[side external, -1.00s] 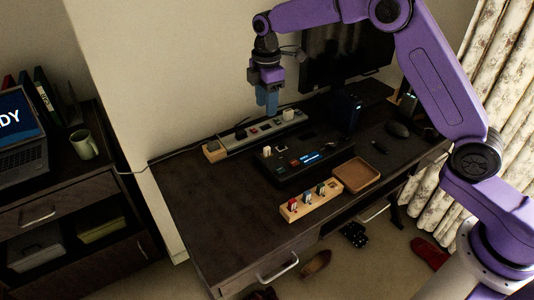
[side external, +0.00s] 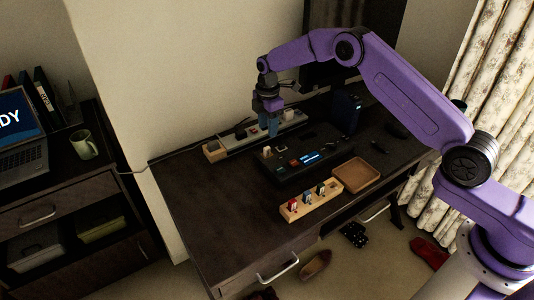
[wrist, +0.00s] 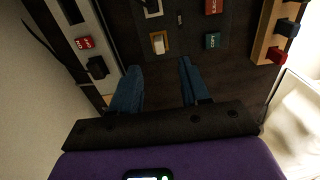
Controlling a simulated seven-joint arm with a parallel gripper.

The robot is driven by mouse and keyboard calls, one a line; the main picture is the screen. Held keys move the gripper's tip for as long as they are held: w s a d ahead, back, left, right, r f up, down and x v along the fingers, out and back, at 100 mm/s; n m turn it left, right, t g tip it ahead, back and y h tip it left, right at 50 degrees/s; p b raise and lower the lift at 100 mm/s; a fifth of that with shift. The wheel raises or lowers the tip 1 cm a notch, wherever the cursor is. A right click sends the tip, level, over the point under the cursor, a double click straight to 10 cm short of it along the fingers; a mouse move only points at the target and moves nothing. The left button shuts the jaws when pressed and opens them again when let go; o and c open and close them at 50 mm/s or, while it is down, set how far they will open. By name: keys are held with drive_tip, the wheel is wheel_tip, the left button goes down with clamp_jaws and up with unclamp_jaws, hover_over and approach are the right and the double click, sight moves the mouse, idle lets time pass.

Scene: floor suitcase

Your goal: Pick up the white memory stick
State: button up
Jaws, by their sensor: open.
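The white memory stick (side external: 266,151) stands upright in the black console (side external: 285,175) on the desk. In the wrist view the white stick (wrist: 158,44) sits in a tan-framed slot, seen nearly end-on. My gripper (side external: 273,130) points down above the console's back edge, close to the stick. In the wrist view my gripper (wrist: 160,68) has its two blue fingers apart with nothing between them. The stick lies just beyond the fingertips, roughly centred between them, and apart from them.
A power strip (side external: 262,132) with plugs runs behind the console. The teal COPY button (wrist: 212,41) is beside the stick's slot. A wooden rack (side external: 291,214) with several coloured sticks and an empty wooden tray (side external: 368,181) stand in front. The desk's left part is clear.

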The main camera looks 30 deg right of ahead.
sight(267, 148)
wheel_tip(267, 148, down, 8)
drive_tip(key=shift+a+f, duration=0.1)
idle(0.4)
clamp_jaws()
